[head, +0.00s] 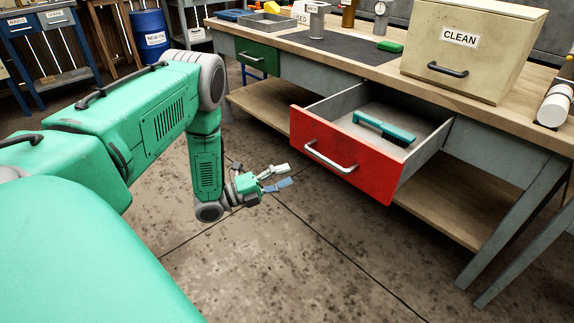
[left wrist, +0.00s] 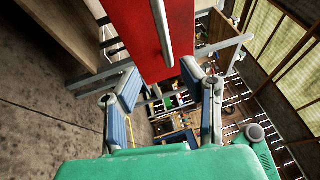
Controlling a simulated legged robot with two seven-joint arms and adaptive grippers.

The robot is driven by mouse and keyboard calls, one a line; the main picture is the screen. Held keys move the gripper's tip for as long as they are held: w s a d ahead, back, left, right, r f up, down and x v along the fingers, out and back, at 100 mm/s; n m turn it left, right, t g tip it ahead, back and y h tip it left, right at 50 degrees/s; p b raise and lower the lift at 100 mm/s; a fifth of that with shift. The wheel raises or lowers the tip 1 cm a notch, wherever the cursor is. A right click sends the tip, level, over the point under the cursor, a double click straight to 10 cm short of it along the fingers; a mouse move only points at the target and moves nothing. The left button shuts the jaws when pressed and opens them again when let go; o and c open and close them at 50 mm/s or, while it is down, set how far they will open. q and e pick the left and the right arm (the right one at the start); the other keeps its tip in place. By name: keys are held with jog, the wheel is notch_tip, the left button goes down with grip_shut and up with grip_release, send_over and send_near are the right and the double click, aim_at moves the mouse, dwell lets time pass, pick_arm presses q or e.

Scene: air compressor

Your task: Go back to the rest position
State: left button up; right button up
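My left gripper (head: 278,178) is open and empty in the head view, in front of the workbench and to the left of the open red drawer (head: 345,157). Its two fingers also show apart in the left wrist view (left wrist: 165,105), with nothing between them. The red drawer front fills the top middle of the left wrist view (left wrist: 150,35). Inside the drawer lies a teal brush (head: 384,127) with dark bristles. The gripper is apart from the drawer handle (head: 330,160). My right gripper is not in either view.
The workbench top (head: 290,43) holds a cream box labelled CLEAN (head: 465,55), a dark mat (head: 340,47), a green block (head: 390,46) and a white bottle (head: 555,103). A green drawer (head: 257,56) is shut. A blue barrel (head: 151,35) stands behind. The floor around the gripper is clear.

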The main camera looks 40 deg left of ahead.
pick_arm(q)
jog(key=shift+d, duration=0.1)
jog(key=s+d+f+n+g+y+p, duration=0.2)
jog(key=d+n+g+y+p, duration=0.15)
jog(key=d+n, duration=0.35)
jog(key=s+d+f+n+g+y+p, duration=0.2)
jog(key=s+d+f+n+g+p, duration=0.15)
jog(key=d+n, duration=0.25)
jog(key=s+d+r+n+g+y+p, duration=0.1)
jog(key=s+n+g, duration=0.4)
jog(key=s, duration=0.6)
jog(key=s+d+r+n+g+y+p, duration=0.1)
jog(key=s+n+g, duration=0.4)
jog(key=s, duration=0.6)
jog(key=shift+r+n+y+p, duration=0.4)
jog(key=shift+r+y+p, duration=0.15)
jog(key=shift+y, duration=0.4)
